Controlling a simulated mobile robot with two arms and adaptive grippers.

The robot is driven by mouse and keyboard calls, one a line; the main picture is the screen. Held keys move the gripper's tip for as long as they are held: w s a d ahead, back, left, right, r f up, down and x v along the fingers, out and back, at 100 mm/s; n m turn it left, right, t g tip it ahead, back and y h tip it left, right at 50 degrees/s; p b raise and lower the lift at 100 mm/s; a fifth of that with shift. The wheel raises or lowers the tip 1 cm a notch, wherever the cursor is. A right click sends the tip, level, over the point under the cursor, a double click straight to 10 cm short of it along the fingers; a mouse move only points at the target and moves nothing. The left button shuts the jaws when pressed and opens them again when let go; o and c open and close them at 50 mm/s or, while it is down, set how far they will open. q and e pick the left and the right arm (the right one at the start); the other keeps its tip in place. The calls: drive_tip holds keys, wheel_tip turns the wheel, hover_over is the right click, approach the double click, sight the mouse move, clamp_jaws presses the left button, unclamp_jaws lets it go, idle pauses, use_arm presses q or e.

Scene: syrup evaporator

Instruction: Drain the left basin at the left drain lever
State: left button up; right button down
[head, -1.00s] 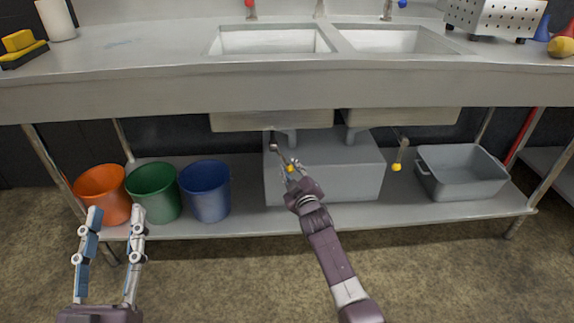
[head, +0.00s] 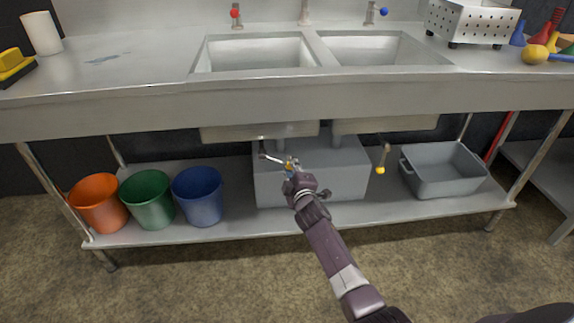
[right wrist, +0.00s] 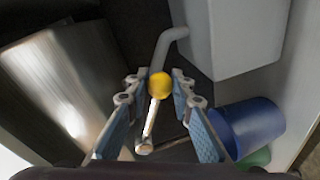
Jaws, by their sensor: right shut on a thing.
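The left basin (head: 255,55) is sunk in the counter, and its underside (head: 255,132) shows below the counter front. I cannot tell whether it holds liquid. The left drain lever (head: 271,157) is a thin metal arm under it, slanting down to the right to a yellow knob. My right gripper (head: 290,164) is shut on that knob. In the right wrist view the yellow knob (right wrist: 160,85) sits between the fingertips, with the lever's bar running below it. My left gripper is out of view.
The right drain lever (head: 383,158) hangs nearly straight down. A grey box (head: 320,185) stands on the lower shelf behind my gripper. Orange (head: 98,208), green (head: 148,203) and blue (head: 200,197) buckets stand left; a grey tub (head: 443,173) stands right.

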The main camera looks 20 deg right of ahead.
drive_tip(key=shift+d+r+n, duration=0.15)
drive_tip(key=shift+r+n, duration=0.15)
drive_tip(key=shift+r, duration=0.1)
drive_tip(key=shift+s+d+r+n+h+p, duration=0.1)
drive_tip(key=shift+d+r+n+h+p, duration=0.1)
drive_tip(key=shift+r+n+p, duration=0.3)
drive_tip(key=shift+d+r+n+h+p, duration=0.1)
drive_tip(key=shift+r+n+h+p, duration=0.1)
drive_tip(key=shift+r+n+p, duration=0.3)
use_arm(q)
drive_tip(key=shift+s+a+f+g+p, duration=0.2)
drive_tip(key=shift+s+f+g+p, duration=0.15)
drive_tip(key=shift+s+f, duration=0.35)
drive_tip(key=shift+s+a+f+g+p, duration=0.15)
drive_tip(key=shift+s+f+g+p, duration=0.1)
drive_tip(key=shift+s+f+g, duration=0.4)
use_arm(e)
drive_tip(key=shift+d+r+n, duration=0.1)
drive_tip(key=shift+r+n, duration=0.2)
drive_tip(key=shift+n, duration=0.2)
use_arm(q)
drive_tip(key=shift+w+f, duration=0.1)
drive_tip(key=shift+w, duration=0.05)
use_arm(e)
drive_tip(key=c, duration=1.7)
unclamp_jaws()
drive_tip(key=shift+o, duration=0.2)
drive_tip(key=shift+s, duration=0.1)
drive_tip(key=v, duration=1.2)
drive_tip(key=shift+r, duration=0.2)
